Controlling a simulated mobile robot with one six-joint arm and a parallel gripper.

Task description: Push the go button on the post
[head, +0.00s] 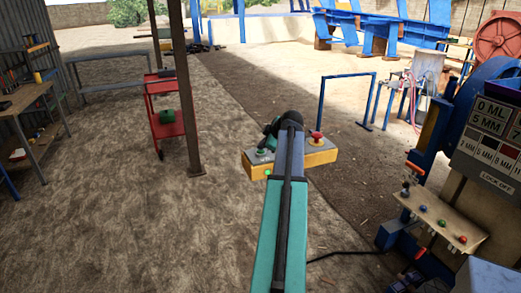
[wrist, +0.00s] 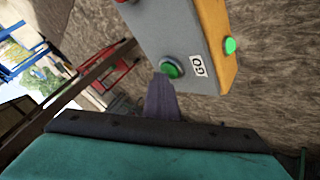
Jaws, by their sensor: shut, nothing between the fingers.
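My gripper (wrist: 161,78) is shut and empty. Its tip is right at the near edge of the go button; I cannot tell whether it touches. In the head view, my arm covers the middle of the box and hides the post below it.
A red mushroom button (head: 316,136) sits at the box's right end. A green lamp (wrist: 230,45) glows on the yellow side. A machine panel with several buttons (head: 440,222) stands at right. A brown column (head: 183,90) and red cart (head: 165,110) stand left.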

